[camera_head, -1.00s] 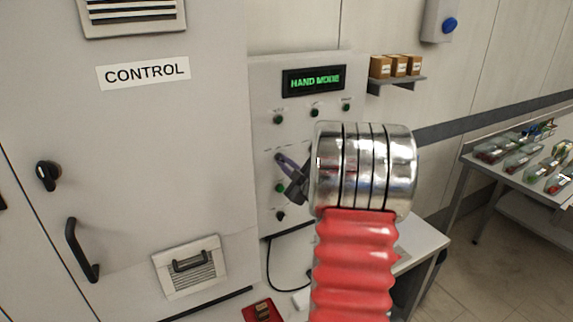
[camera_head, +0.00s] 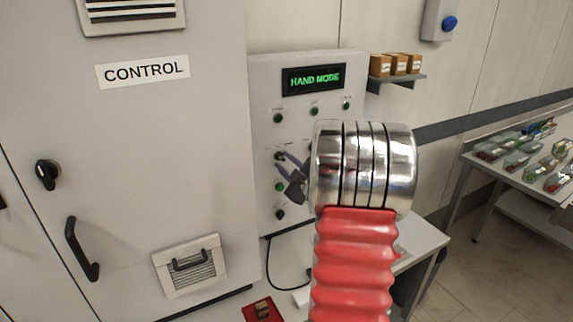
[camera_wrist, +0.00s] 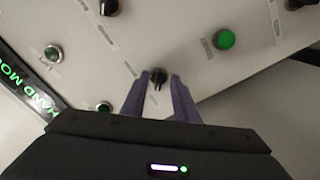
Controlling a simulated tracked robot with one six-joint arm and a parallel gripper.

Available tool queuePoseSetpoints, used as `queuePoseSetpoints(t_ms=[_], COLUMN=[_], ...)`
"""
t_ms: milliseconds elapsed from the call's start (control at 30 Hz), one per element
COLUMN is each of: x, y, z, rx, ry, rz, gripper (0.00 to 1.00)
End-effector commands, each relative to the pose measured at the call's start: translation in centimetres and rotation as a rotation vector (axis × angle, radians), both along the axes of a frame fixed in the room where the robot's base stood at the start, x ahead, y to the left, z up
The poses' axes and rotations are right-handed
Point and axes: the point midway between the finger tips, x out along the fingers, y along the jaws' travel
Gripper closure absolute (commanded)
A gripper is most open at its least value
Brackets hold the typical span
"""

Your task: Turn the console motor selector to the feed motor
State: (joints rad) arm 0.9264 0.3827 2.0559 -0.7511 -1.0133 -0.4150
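The console (camera_head: 262,90) has a green-lit display (camera_head: 313,79) reading HAND MODE. A black selector knob (camera_head: 280,156) is on its left side, partly behind my gripper (camera_head: 286,163). In the wrist view the same knob (camera_wrist: 158,76) shows between my gripper's two purple fingertips (camera_wrist: 158,82). The fingers are apart, one on each side of the knob, with a gap visible; I cannot tell whether either touches it. The knob's pointer is partly visible. The small labels are too blurred to read, so I cannot confirm which knob is the motor selector. My arm hides the console's right part.
Green buttons or lamps (camera_wrist: 224,39) and another black knob (camera_wrist: 108,7) surround the gripper. The CONTROL cabinet (camera_head: 205,120) stands close at left. A shelf with small boxes (camera_head: 397,84) and a side table (camera_head: 490,165) with items are at right.

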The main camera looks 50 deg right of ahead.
Motion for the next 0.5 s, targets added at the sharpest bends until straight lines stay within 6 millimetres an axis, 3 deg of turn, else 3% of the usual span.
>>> queuePoseSetpoints(t_ms=[267, 500], x=[-2.3, -6.2], y=[0.6, 1.8], z=[0.1, 0.0], rx=[-0.001, -0.001], ry=[-0.002, 0.001], rz=[-0.003, -0.004], gripper=[0.73, 0.73])
